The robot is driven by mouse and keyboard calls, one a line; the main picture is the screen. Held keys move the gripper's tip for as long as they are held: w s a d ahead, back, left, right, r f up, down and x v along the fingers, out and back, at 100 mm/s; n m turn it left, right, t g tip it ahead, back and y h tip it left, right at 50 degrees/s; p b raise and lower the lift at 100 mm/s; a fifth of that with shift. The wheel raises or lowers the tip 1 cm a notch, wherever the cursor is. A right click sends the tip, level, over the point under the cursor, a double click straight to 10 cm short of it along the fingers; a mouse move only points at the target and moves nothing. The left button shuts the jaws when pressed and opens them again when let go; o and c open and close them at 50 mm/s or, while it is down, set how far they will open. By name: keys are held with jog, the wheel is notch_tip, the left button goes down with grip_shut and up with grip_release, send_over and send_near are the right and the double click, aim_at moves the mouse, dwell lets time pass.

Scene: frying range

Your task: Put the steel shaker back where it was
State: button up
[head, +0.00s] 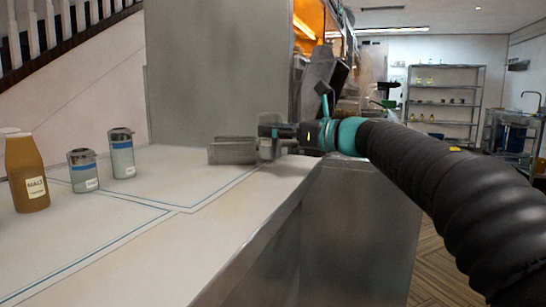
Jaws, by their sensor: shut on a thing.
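My gripper (262,147) is at the end of the arm over the counter's right part, pointing left. It is shut on a grey, box-like metallic thing (231,153). Its far side is hidden, and I cannot tell from its shape whether it is the steel shaker. Two grey lidded shakers with blue bands and white labels stand upright on the counter at the left, the nearer one (83,171) and the farther one (122,154). Both are well apart from my gripper.
A brown bottle labelled MALT (27,174) stands at the far left of the white counter (135,232), which has blue outlines. A grey panel (215,70) rises behind. The front middle is clear. The counter's right edge drops to the floor. Shelves (445,95) stand far back.

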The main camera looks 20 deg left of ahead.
aim_at(277, 151)
jog(key=shift+s+a+f, duration=0.25)
jog(key=shift+s+f, duration=0.1)
jog(key=shift+s, duration=0.05)
jog(key=shift+f+b, duration=0.3)
jog(key=shift+f, duration=1.65)
jog(key=o, duration=1.2)
jog(key=shift+f, duration=0.1)
jog(key=shift+o, duration=0.2)
jog(key=shift+d, duration=0.1)
jog(key=b+v, duration=0.1)
jog(key=v, duration=1.1)
jog(key=shift+r, duration=0.2)
